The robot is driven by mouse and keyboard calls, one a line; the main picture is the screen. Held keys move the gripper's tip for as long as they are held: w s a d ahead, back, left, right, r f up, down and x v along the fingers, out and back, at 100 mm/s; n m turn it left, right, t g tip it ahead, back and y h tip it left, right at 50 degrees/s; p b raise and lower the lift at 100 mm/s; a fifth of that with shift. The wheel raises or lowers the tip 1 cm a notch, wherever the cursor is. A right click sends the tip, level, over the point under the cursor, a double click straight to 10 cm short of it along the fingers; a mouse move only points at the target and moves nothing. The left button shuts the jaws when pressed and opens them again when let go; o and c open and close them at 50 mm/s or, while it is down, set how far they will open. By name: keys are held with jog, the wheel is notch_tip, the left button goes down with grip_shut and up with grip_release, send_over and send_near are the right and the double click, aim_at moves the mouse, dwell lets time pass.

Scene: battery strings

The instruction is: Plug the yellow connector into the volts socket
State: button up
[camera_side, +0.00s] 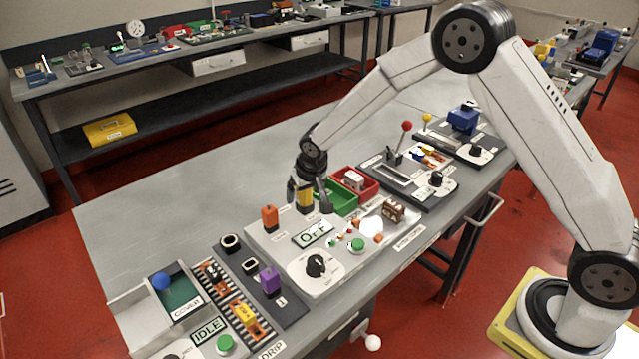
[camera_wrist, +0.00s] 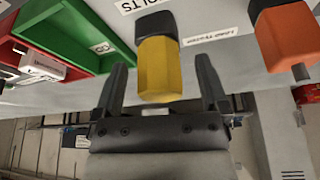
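The yellow connector (camera_wrist: 158,72) stands on the grey panel, its far end meeting a black part (camera_wrist: 155,26) beside a label reading "OLTS" (camera_wrist: 138,4). I cannot tell whether the black part is the socket or belongs to the connector, or how deep it sits. The yellow connector also shows in the side view (camera_side: 305,197). My gripper (camera_wrist: 162,66) is open, with one finger on each side of the yellow connector and a visible gap on both sides. In the side view my gripper (camera_side: 309,204) reaches down over the panel. The volts socket's opening is hidden.
An orange connector (camera_wrist: 284,40) with a black part stands to one side, also in the side view (camera_side: 269,218). A green bin (camera_side: 344,199) and red bin (camera_side: 368,188) stand close by. A dial (camera_side: 317,265) and green button (camera_side: 357,245) are in front.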

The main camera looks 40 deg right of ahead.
jog(key=shift+r, duration=0.1)
jog(key=v, duration=0.7)
jog(key=shift+r, duration=0.25)
dwell(0.4)
jog(key=shift+s, duration=0.15)
jog(key=s+d+n, duration=0.1)
jog(key=s+d, duration=0.1)
jog(key=s, duration=0.9)
jog(key=s+d+n+g, duration=0.1)
jog(key=s+d, duration=0.1)
jog(key=s, duration=1)
jog(key=shift+s+y, duration=0.25)
jog(key=shift+y, duration=0.15)
